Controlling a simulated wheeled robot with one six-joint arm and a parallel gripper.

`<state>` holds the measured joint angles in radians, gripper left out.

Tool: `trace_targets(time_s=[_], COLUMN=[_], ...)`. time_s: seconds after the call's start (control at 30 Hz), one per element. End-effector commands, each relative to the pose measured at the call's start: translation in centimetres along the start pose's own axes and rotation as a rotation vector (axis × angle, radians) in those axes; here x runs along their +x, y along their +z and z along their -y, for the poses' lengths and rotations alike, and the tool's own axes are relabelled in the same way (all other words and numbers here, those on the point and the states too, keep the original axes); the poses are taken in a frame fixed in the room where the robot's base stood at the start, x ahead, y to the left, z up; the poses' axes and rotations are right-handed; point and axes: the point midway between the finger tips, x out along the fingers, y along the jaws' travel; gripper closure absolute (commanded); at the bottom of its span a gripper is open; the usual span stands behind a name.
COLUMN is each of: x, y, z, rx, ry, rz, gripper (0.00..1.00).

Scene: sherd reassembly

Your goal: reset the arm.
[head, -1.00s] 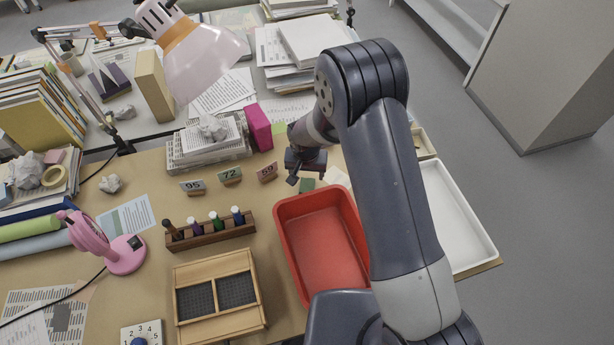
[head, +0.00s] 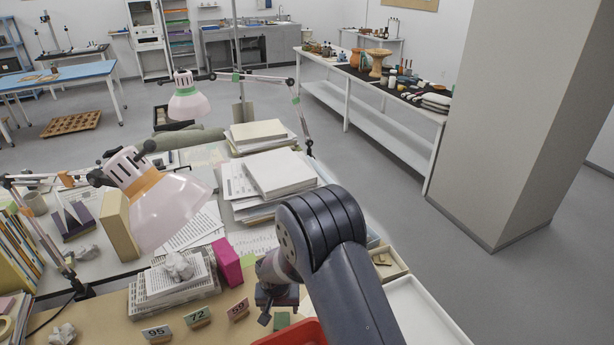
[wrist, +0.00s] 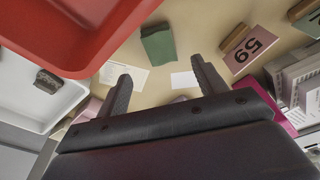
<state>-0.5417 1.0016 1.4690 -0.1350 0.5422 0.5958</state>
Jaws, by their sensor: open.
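My arm reaches over the desk, with my gripper (head: 277,302) above the desk to the right of the number cards. In the wrist view my gripper (wrist: 160,85) has its two fingers spread apart with nothing between them. Beyond the fingers lie a small dark green block (wrist: 158,45) and pale paper slips (wrist: 185,80) on the brown desk top. The green block also shows in the head view (head: 282,321), just below the gripper.
A red tray (head: 295,334) and a white tray (head: 425,315) lie at the near right; the white one holds a dark sherd (wrist: 47,81). Number cards (head: 197,318), a magenta box (head: 228,262), paper stacks (head: 280,175) and a lamp (head: 160,200) stand around. A pillar (head: 510,120) rises at right.

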Motion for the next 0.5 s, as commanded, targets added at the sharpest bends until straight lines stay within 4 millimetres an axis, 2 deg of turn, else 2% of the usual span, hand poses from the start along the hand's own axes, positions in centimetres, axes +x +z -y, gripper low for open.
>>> trace_targets(time_s=[0.03, 0.4, 0.47, 0.5], x=[1.6, 8.8, 9.3, 8.3], y=[0.1, 0.1, 0.1, -0.1], z=[-0.1, -0.1, 0.0, 0.0], rx=[0.0, 0.001, 0.0, 0.0], ry=[0.001, 0.001, 0.0, -0.001], rz=[0.002, 0.002, -0.001, -0.002], gripper=[0.34, 0.34, 0.34, 0.34])
